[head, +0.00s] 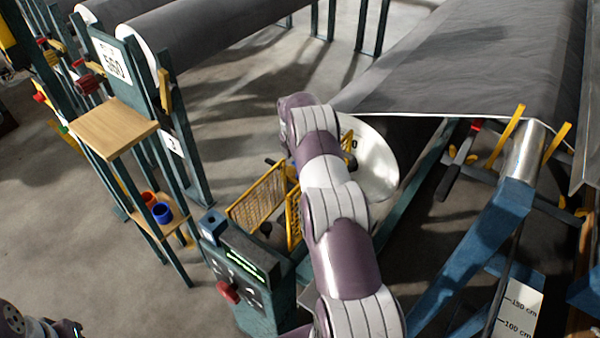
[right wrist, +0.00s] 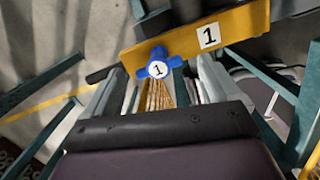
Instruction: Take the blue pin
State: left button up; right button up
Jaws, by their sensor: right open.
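The blue pin (right wrist: 158,66) has a round white label reading 1 and sits at the lower edge of a yellow bar (right wrist: 182,38) in the right wrist view. My right gripper (right wrist: 163,74) is open, its two pale fingers on either side of the pin's line, with the pin near the fingertips. I cannot tell whether they touch it. In the head view my right arm covers the middle, and its gripper and the pin are hidden or too small to make out. Part of my left arm's end (head: 42,326) shows at the bottom left corner, its jaws unclear.
Large grey rolls (head: 215,35) rest on teal stands. A control box (head: 240,262) with a red knob and yellow mesh guards (head: 258,200) stand near my right arm.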

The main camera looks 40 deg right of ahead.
notch_tip(320, 180, down, 4)
jog(key=shift+w+d, duration=0.15)
jog(key=shift+r, duration=0.1)
jog(key=c, duration=1.1)
